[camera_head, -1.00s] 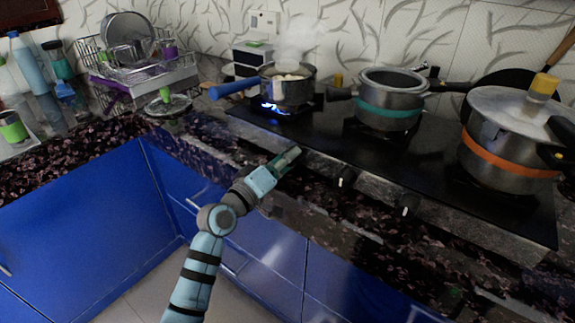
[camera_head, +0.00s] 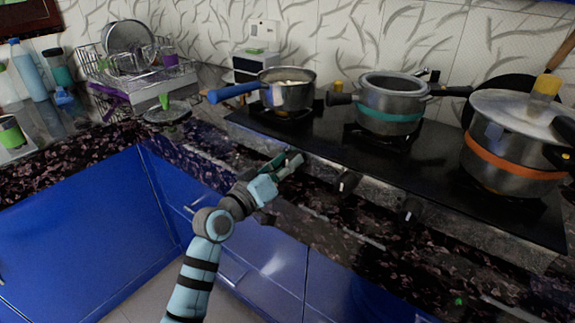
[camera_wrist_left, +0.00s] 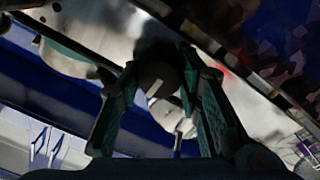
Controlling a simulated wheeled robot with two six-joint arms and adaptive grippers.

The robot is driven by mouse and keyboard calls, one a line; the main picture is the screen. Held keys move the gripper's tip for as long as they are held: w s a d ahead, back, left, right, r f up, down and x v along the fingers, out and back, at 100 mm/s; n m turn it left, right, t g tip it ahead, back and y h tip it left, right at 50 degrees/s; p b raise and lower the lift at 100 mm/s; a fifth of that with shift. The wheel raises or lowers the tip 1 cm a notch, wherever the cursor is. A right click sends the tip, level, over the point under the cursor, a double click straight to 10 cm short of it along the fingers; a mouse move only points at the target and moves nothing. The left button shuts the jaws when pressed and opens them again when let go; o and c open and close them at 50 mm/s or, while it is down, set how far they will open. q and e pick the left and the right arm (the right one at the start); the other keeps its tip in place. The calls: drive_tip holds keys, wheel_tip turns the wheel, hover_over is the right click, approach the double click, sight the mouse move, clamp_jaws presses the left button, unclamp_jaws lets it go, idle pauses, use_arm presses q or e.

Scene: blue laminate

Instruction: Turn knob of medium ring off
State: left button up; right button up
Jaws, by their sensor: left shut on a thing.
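My left gripper (camera_head: 288,163) is at the stove's front edge, at the left end of the row of knobs. In the left wrist view its green fingers (camera_wrist_left: 157,75) are shut on a dark round knob (camera_wrist_left: 160,82) with a pale mark. In the head view the fingers hide this knob. The pan with the blue handle (camera_head: 288,97) stands on the left ring behind it, and no flame shows under it. Two other black knobs, the middle one (camera_head: 347,182) and the right one (camera_head: 411,210), stand free. My right gripper is not in view.
A pot with a teal band (camera_head: 390,121) stands on the middle ring. A large lidded pot with an orange band (camera_head: 510,163) stands on the right. A dish rack (camera_head: 140,75) is at the back left. The counter front left of the stove (camera_head: 205,140) is clear.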

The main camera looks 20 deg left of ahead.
use_arm(q)
drive_tip(key=shift+f, duration=0.1)
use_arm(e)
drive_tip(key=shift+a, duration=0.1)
use_arm(q)
drive_tip(key=o, duration=1.1)
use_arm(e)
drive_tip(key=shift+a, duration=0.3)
use_arm(q)
drive_tip(key=shift+o, duration=0.2)
drive_tip(key=shift+s, duration=0.1)
drive_tip(key=v, duration=1.2)
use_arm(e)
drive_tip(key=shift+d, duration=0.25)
